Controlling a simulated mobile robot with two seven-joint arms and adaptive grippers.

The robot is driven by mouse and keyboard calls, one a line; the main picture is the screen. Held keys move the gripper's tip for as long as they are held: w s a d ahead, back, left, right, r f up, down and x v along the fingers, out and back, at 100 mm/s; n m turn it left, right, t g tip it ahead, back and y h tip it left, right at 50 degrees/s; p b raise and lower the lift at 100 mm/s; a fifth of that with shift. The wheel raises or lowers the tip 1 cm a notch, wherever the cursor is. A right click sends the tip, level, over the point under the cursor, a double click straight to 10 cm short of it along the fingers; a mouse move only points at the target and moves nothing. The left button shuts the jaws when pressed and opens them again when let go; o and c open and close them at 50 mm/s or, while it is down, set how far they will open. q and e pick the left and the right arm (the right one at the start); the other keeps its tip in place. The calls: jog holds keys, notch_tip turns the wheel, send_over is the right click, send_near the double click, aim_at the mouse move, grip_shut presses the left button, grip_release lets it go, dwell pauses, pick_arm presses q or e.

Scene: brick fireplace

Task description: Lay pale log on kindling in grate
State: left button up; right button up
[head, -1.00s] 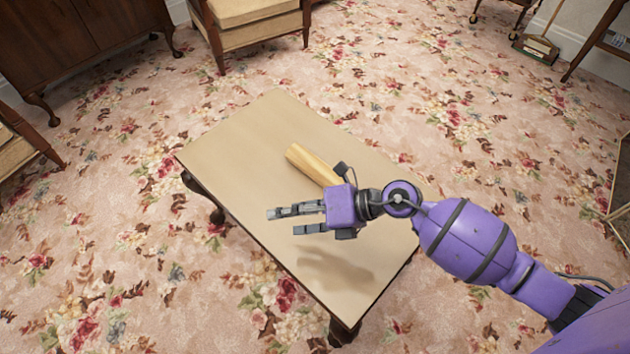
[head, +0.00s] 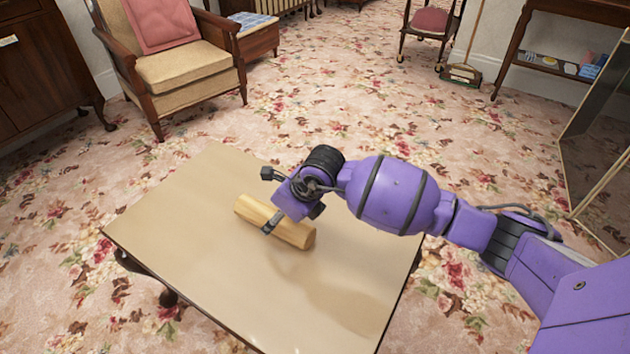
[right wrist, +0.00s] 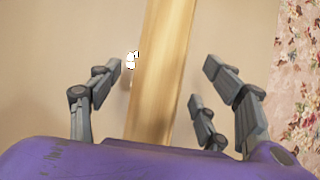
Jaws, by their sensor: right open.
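The pale log (head: 290,231) lies on the low wooden table (head: 180,240), slanting across its middle. My right gripper (head: 271,222) is over the log and points down, with a finger showing at the log's near side. In the right wrist view the log (right wrist: 163,70) runs between the spread fingers of the gripper (right wrist: 165,85), with a gap on each side. The gripper is open and does not hold the log. My left gripper, the grate and the kindling are not in view.
A wooden armchair (head: 185,71) with a tan cushion stands behind the table. A gold-framed panel (head: 601,150) stands at the right. The tabletop around the log is bare, and the flowered carpet (head: 350,115) behind is mostly free.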

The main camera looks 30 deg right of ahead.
jog(key=shift+b+x, duration=0.3)
jog(key=shift+x, duration=0.8)
jog(key=shift+w+a+r, duration=0.1)
jog(key=shift+w+r, duration=0.1)
jog(key=shift+r, duration=0.15)
jog(key=c, duration=1.7)
